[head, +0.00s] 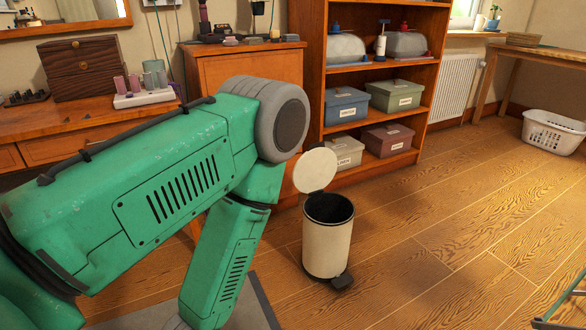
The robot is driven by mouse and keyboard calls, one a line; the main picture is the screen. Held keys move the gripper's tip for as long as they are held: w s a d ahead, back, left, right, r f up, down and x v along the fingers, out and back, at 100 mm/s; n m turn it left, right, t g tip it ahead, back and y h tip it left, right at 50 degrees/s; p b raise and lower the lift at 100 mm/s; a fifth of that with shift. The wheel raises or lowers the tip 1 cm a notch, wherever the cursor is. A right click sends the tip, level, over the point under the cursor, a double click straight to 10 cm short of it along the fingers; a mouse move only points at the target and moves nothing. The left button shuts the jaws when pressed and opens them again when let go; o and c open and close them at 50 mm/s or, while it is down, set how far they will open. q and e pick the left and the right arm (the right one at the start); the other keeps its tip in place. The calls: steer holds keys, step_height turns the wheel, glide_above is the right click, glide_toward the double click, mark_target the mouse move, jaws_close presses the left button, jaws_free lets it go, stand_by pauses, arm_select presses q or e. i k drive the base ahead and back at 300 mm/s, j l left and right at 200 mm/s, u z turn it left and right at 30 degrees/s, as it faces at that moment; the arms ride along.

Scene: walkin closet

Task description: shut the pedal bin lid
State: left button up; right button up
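The pedal bin (328,240) stands upright on the wooden floor, right of the middle of the head view. It is cream with a dark rim and a dark pedal (342,281) at its front foot. Its round cream lid (315,170) is open, raised up at the back left of the rim. The dark inside of the bin shows. My green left arm fills the left of the view and bends down to the left of the bin. Its gripper is out of the picture. My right gripper is not in view either.
A wooden shelf (433,70) with labelled boxes stands behind the bin. A wooden cabinet (250,68) and a dresser (90,118) are at the back left. A white laundry basket (553,132) sits far right. The floor right of the bin is clear.

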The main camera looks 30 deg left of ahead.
mark_target(316, 167)
steer(key=u, duration=0.9)
